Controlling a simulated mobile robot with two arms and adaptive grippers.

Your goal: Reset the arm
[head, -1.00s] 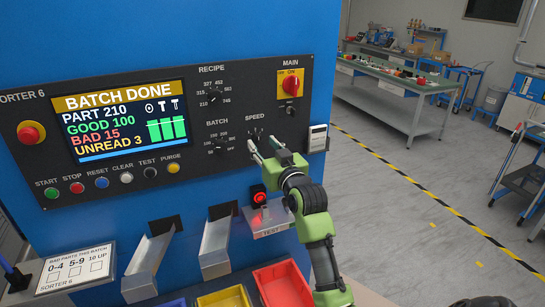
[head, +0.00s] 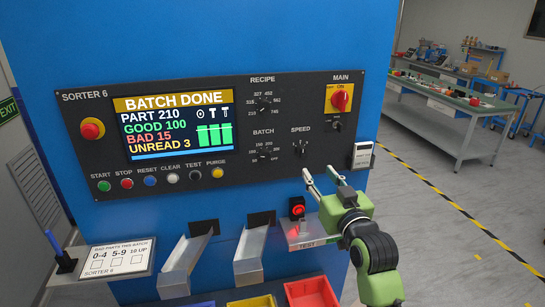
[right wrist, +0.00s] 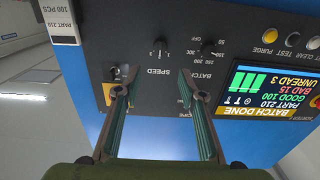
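My right gripper (head: 319,173) is open and empty. In the head view its fingers point at the sorter's panel, just below and right of the SPEED knob (head: 300,149). In the right wrist view my right gripper (right wrist: 158,95) shows its two fingers spread, with the panel and the SPEED knob (right wrist: 158,48) beyond them and nothing between them. Any gap to the panel is hard to judge. My left gripper is not in view. The screen (head: 179,120) reads BATCH DONE, PART 210, GOOD 100, BAD 15, UNREAD 3.
A lit red lamp (head: 297,208) above the TEST shelf (head: 300,238) is close under the right gripper. A BAD PARTS card (head: 117,259) lies at left. Open floor is at right.

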